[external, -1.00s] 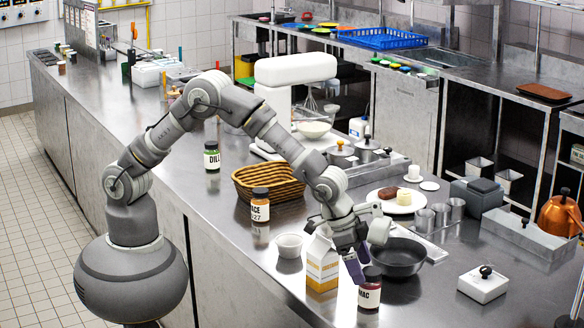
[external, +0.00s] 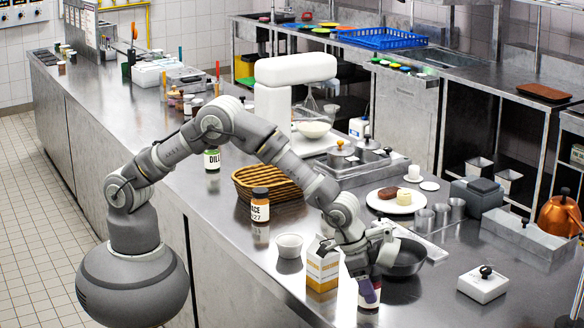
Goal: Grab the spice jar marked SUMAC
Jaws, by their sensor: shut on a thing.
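The SUMAC jar (external: 366,302) stands on the steel counter near its front edge, dark red with a white label. My gripper (external: 367,289) reaches down over it from above and is shut on it.
A milk carton (external: 322,268) stands just left of the jar and a dark pan (external: 402,262) lies just behind. A white bowl (external: 289,246), the MACE jar (external: 260,208), a wicker basket (external: 243,178) and the DILL jar (external: 212,161) stand farther left. Counter to the right is clear up to a white lidded box (external: 483,287).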

